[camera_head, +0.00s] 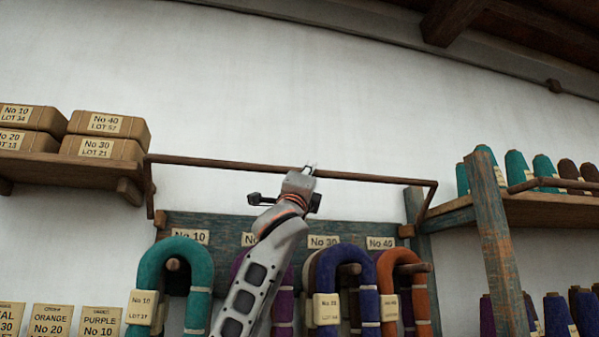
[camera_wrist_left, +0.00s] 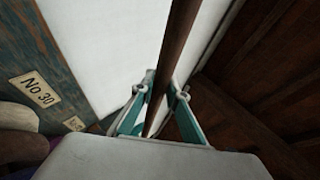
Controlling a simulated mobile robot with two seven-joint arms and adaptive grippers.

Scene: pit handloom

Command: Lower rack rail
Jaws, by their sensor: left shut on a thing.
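The rack rail (camera_head: 220,164) is a thin brown bar with a bent arm at each end. It runs across the white wall, raised above the pegboard of yarn hanks. My left gripper (camera_head: 309,169) is on the rail a little right of its middle, and its fingers are partly hidden by my wrist. In the left wrist view the rail (camera_wrist_left: 180,38) passes between the two teal-sided fingers of my left gripper (camera_wrist_left: 160,92), which is shut on it. My right gripper is not in view.
A blue-green pegboard (camera_head: 230,222) below holds a teal hank (camera_head: 174,255), a blue hank (camera_head: 327,275) and an orange hank (camera_head: 416,290). A left shelf (camera_head: 60,169) carries boxes. A right shelf (camera_head: 540,212) with a post (camera_head: 490,235) carries cones. The wall above is clear.

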